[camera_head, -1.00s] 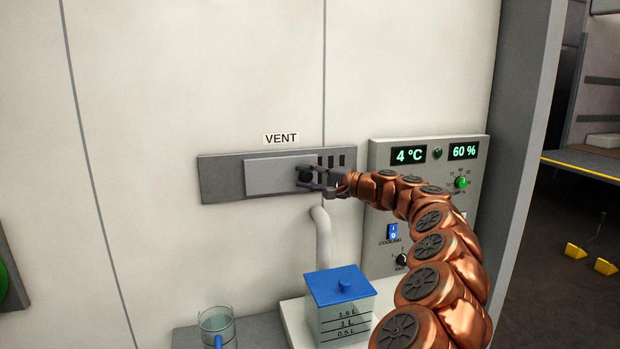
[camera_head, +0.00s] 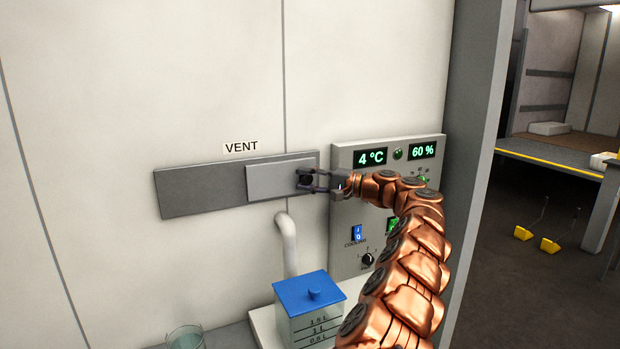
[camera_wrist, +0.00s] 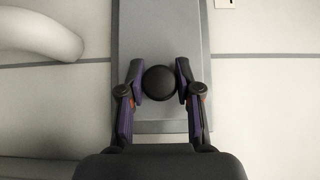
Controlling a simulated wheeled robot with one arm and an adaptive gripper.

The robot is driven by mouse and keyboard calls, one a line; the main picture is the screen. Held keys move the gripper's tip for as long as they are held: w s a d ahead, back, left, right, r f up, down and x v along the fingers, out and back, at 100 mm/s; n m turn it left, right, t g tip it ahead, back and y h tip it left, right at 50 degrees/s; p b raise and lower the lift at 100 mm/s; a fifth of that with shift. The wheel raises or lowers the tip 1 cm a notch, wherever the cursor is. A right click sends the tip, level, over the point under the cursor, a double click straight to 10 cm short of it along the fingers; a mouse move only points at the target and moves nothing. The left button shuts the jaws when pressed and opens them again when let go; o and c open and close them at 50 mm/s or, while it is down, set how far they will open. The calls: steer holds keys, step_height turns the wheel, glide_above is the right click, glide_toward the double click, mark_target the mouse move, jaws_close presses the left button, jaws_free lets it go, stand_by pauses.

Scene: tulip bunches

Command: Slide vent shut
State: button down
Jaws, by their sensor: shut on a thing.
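The vent is a dark grey track plate (camera_head: 200,190) on the white wall, under a "VENT" label (camera_head: 241,147). Its lighter grey sliding cover (camera_head: 272,182) sits at the right part of the plate, and no slots show beside it. A round black knob (camera_head: 305,180) is near the cover's right end. My gripper (camera_head: 309,181) is shut on the knob. In the wrist view, the black knob (camera_wrist: 158,83) sits between the two fingers, with the grey cover (camera_wrist: 160,35) behind it.
A control panel (camera_head: 345,220) reading 4 °C and 60 % is right of the vent, behind my arm. A blue-lidded water container (camera_head: 309,305) and a clear cup (camera_head: 185,338) stand below. A pale pipe (camera_head: 288,245) runs beneath the vent.

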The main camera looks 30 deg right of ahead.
steer(key=shift+d, duration=0.2)
steer(key=c, duration=1.2)
jaws_free()
steer(key=shift+o, duration=0.9)
steer(key=shift+d, duration=0.2)
steer(key=shift+o, duration=1.2)
steer(key=shift+a, duration=0.15)
steer(key=v, duration=1.2)
